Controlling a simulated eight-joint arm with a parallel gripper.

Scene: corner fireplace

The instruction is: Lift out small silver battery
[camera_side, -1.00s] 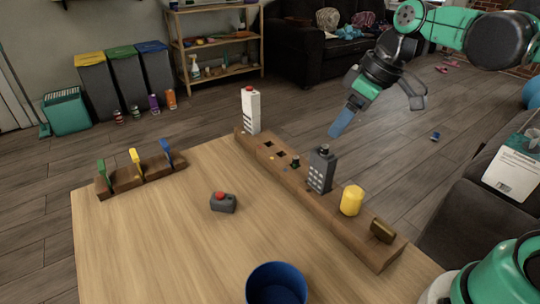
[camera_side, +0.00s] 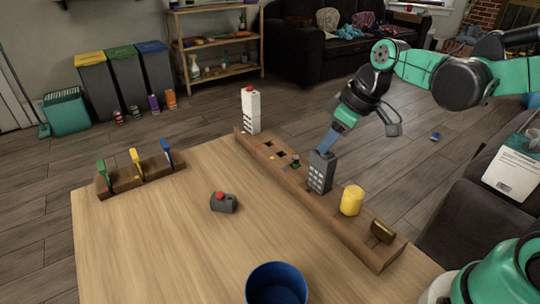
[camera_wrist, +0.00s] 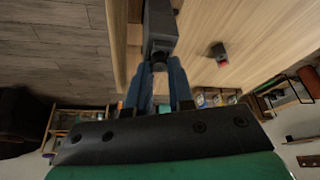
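I cannot surely pick out a small silver battery. A dark grey block with a light keypad-like front (camera_side: 320,173) stands upright in the long wooden rack (camera_side: 265,160). My gripper (camera_side: 325,146) points down at its top, the blue fingers reaching the knob there. In the wrist view, the fingers (camera_wrist: 160,72) stand on either side of a small round knob on the grey block (camera_wrist: 160,28). Whether they press on it does not show. A small dark-and-green piece (camera_side: 295,161) sits in the rack beside the block, close to empty square holes.
A white block with a red top (camera_side: 251,110), a yellow cylinder (camera_side: 351,200) and a brass-coloured piece (camera_side: 382,231) are also on the rack. A grey box with a red button (camera_side: 222,202), a blue cup (camera_side: 276,284) and a rack of coloured keys (camera_side: 140,173) share the table.

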